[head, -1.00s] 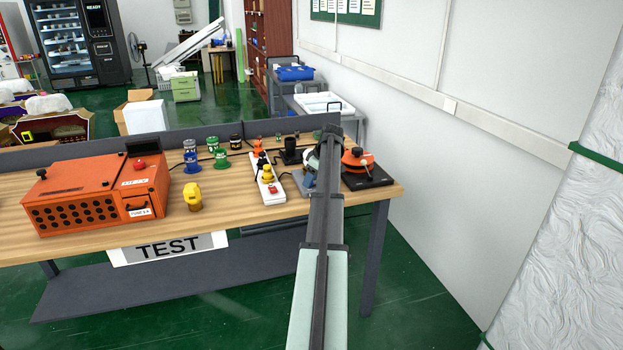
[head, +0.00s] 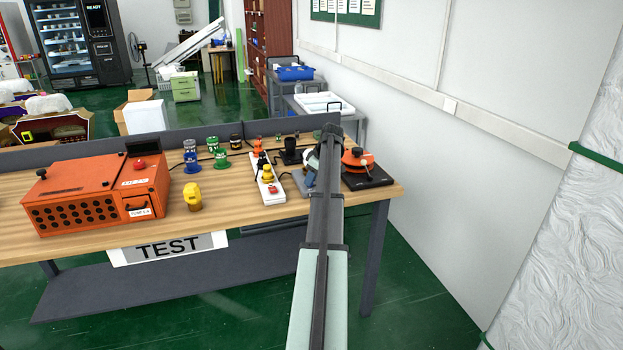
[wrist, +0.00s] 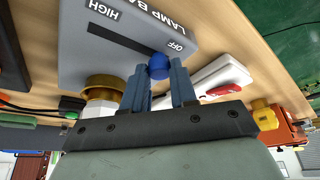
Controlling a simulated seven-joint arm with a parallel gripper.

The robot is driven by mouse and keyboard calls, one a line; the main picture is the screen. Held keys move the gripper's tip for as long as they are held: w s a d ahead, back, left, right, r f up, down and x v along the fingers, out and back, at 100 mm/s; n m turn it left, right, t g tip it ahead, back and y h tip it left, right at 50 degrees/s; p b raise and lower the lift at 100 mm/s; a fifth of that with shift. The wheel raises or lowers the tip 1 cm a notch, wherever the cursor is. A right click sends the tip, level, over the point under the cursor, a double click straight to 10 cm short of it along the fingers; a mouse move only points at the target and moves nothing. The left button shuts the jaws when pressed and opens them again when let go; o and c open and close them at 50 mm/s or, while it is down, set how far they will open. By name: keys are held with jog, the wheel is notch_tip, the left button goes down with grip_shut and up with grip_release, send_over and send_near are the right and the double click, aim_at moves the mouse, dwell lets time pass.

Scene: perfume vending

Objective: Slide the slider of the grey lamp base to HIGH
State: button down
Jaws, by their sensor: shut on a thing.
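The grey lamp base (wrist: 150,30) fills the upper part of the wrist view, with HIGH printed at the left end of its dark slot and OFF at the right end. The blue slider knob (wrist: 158,67) is at the OFF end. My gripper (wrist: 159,78) has its two blue fingers shut on the knob, one on each side. In the head view, the lamp base (head: 309,184) is partly hidden behind my arm, and my fingertips are hidden.
A brass-coloured ring (wrist: 105,84) on a white part is left of my fingers. The white power strip (head: 266,186) lies left of the lamp base. A dark plate with an orange-topped device (head: 357,158) stands right of my arm. The orange box (head: 100,190) is farther left.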

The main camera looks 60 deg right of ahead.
jog(key=s+d, duration=0.5)
dwell(0.3)
jog(key=c, duration=0.9)
grip_release()
jog(key=shift+r, duration=0.15)
jog(key=v, duration=1.3)
jog(key=shift+s+r, duration=0.2)
